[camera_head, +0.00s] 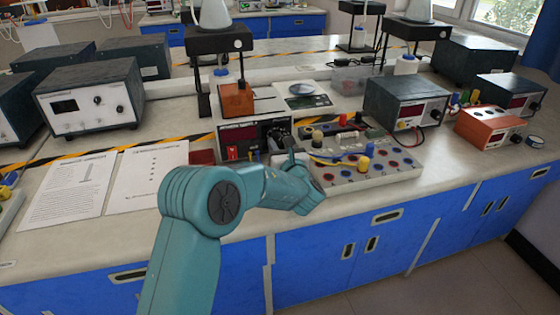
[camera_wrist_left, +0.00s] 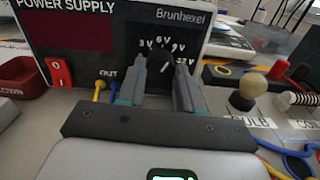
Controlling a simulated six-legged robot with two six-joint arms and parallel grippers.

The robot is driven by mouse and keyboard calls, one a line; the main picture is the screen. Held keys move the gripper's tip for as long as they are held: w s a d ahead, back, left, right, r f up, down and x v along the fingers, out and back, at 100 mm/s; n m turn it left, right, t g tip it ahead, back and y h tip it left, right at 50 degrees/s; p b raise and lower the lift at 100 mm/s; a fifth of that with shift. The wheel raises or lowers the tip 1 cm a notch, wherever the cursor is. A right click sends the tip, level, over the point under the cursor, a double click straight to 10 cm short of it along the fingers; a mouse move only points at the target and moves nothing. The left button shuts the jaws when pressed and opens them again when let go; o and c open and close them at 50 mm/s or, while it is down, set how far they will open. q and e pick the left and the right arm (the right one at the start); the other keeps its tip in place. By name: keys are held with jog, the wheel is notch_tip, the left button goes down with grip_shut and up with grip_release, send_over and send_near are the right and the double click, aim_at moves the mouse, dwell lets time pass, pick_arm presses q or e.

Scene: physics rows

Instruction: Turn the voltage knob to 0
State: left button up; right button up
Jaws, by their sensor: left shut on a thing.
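The power supply (camera_wrist_left: 75,40) has a dark front with a red rocker switch marked O (camera_wrist_left: 59,73) and a dark, unlit display. Its black voltage knob (camera_wrist_left: 159,62) sits under printed marks, 3V, 6V and 9V among them. In the head view the supply (camera_head: 238,140) stands mid-bench, its knob hidden behind my arm and gripper. My left gripper (camera_wrist_left: 160,75) reaches the panel, one finger on each side of the knob, shut on it. The left gripper also shows in the head view (camera_head: 284,140). The knob's pointer is too small to read. My right gripper is out of view.
A circuit board (camera_head: 365,172) with coloured terminals, wires and a bulb (camera_wrist_left: 250,87) stands close right of the supply. Printed sheets (camera_head: 148,176) lie left. A dark red tray (camera_wrist_left: 18,78) is near the supply's left side. Yellow and blue leads leave its output.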

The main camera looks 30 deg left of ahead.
pick_arm(q)
jog(key=n+b, duration=0.2)
jog(key=b, duration=0.2)
jog(key=n+b, duration=0.3)
jog(key=b, duration=0.1)
jog(key=n+b, duration=0.3)
jog(key=b, duration=0.1)
jog(key=shift+f+b, duration=0.3)
jog(key=shift+f, duration=0.1)
jog(key=n+b, duration=0.5)
jog(key=b, duration=0.1)
jog(key=shift+r+n+b, duration=0.15)
jog(key=shift+n+b, duration=0.2)
jog(key=shift+n, duration=0.05)
jog(key=n+b, duration=0.3)
jog(key=shift+r, duration=0.1)
jog(key=shift+r+n+b, duration=0.2)
jog(key=shift+n+b, duration=1.15)
jog(key=shift+n, duration=0.65)
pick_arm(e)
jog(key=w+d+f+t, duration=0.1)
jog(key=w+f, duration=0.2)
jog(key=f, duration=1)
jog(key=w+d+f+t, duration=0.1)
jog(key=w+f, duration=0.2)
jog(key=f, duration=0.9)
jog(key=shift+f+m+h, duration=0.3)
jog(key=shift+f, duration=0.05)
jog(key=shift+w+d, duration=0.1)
